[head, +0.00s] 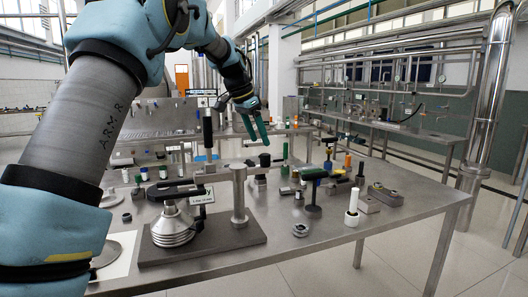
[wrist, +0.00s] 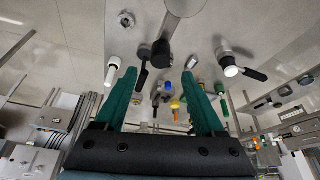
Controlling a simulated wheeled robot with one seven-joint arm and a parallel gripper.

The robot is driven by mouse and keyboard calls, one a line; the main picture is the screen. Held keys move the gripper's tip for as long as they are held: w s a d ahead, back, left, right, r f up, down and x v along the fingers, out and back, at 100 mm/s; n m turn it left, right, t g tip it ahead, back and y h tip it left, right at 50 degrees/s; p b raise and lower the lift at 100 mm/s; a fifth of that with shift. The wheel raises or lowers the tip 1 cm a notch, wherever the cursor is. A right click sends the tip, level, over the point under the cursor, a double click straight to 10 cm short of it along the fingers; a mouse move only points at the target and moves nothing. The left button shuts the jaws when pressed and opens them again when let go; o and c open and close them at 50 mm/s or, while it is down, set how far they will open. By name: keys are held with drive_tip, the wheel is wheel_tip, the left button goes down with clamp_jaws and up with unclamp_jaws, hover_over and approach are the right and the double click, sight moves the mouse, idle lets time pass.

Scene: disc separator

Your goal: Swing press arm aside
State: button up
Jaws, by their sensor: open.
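The disc separator stands on the steel table in the head view, on a dark base plate (head: 210,243). A stack of metal discs (head: 176,226) sits at its left and an upright steel post (head: 239,195) at its right. The press arm (head: 222,175) reaches left from the post top, above the stack. An upright black handle (head: 207,134) rises near it. My gripper (head: 257,130), with green fingers, hangs open and empty in the air above and right of the post, touching nothing. In the wrist view my gripper (wrist: 163,95) also shows spread fingers with nothing held between them.
Small bottles and parts crowd the table behind. The table's front right (head: 335,232) is mostly clear.

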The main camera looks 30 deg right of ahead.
sight(265, 154)
drive_tip(key=p+x, duration=0.1)
drive_tip(key=x, duration=0.6)
drive_tip(key=shift+d+f+p, duration=0.1)
drive_tip(key=shift+f+p, duration=0.1)
drive_tip(key=shift+p, duration=0.1)
drive_tip(key=shift+c, duration=0.2)
clamp_jaws()
idle(0.9)
